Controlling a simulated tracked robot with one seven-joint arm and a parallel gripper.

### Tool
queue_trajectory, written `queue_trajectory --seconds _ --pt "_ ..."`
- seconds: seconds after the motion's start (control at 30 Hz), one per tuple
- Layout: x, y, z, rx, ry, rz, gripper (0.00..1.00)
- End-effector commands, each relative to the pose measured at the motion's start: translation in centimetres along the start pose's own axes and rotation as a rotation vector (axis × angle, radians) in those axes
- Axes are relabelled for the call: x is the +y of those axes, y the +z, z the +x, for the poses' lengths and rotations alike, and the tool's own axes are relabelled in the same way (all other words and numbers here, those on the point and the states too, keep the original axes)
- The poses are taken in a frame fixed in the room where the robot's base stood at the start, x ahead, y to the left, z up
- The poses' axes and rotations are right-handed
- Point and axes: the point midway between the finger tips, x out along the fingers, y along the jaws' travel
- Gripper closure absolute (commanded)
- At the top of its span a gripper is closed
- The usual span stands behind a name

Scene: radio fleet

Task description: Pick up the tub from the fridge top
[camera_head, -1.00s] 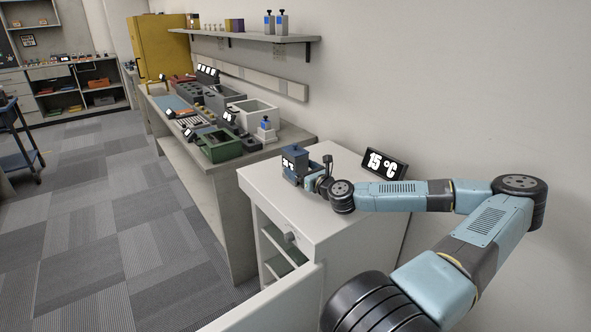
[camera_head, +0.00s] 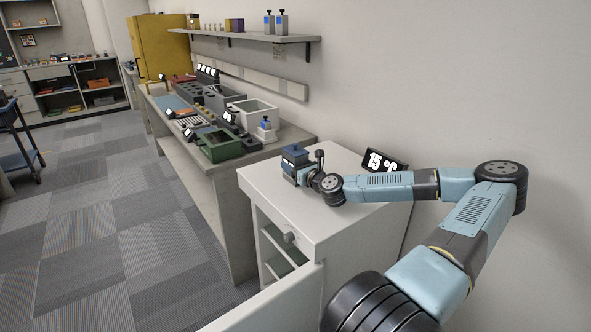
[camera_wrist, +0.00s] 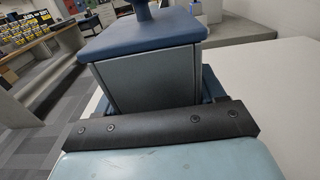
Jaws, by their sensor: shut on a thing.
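The tub (camera_head: 295,156) is a small box with a grey body and a dark blue lid with a knob. It is above or on the white top of the fridge (camera_head: 340,165); I cannot tell whether it touches the surface. My gripper (camera_head: 302,172) is shut on the tub from its right side. In the wrist view the tub (camera_wrist: 150,65) fills the upper middle, its lid slightly tilted in the picture. Parts of the blue fingers show beside its lower body. The fridge door stands open, showing shelves inside.
A display reading 15 °C (camera_head: 385,162) stands at the back of the fridge top, close behind my arm. A workbench to the left holds a green crate (camera_head: 222,146), a white bin (camera_head: 253,110) and other items. A wall shelf (camera_head: 245,36) is above.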

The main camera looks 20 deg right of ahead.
Motion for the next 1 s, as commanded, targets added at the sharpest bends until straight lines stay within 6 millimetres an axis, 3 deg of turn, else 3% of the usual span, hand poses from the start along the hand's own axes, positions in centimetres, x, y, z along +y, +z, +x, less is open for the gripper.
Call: queue_trajectory --seconds 0.3,0.67,0.9,1.0 --pt "0.0 0.0 0.0 0.0 0.0 0.0 0.69" --pt "0.0 0.7 0.0 -0.002 0.0 -0.002 0.69" --pt "0.1 3.5 -0.1 -0.002 0.0 -0.003 0.69" --pt "0.3 4.7 -1.3 -0.002 0.0 -0.001 0.69"
